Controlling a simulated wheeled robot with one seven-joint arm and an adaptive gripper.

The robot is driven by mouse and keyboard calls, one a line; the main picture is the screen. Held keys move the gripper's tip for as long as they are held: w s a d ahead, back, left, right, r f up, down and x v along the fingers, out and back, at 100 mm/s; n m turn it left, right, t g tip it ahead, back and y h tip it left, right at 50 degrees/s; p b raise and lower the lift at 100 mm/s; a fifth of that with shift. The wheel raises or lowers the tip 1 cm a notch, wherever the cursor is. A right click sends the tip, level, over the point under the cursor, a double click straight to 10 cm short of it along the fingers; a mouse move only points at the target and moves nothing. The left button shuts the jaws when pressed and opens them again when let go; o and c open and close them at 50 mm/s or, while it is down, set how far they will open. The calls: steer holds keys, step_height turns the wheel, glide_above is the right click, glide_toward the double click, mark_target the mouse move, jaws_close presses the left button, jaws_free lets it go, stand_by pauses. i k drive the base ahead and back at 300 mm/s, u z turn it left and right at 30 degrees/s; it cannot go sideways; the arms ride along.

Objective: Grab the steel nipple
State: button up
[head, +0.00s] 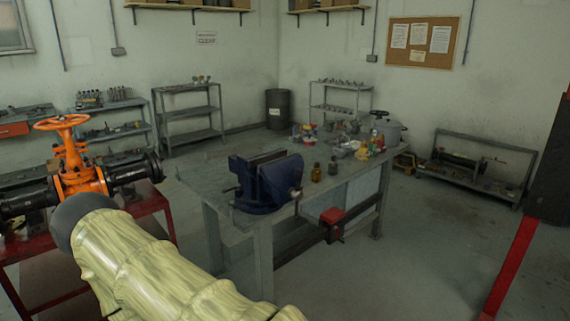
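I cannot make out the steel nipple for certain. Several small items (345,148) lie crowded on the far end of the workbench (215,172), too small to tell apart. A blue bench vise (266,183) stands on the near end of the bench, its jaws at the top. An orange gate valve (80,170) with a handwheel sits in a black flanged pipe at the left, on a red stand. My arm, in a pale sleeve, reaches up from the bottom and covers part of the stand. My gripper does not show.
Two small bottles (316,172) stand on the bench right of the vise. A grey pot (388,133) stands at its far end. Shelving racks (190,112) and a dark drum (279,109) line the back. A low rack (470,165) stands at right. The floor right of the bench is clear.

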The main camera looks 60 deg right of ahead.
mark_target(332, 166)
steer(key=z, duration=0.25)
steer(key=i, duration=1.3)
steer(key=z, duration=1.45)
steer(key=i, duration=0.7)
steer(key=z, duration=0.65)
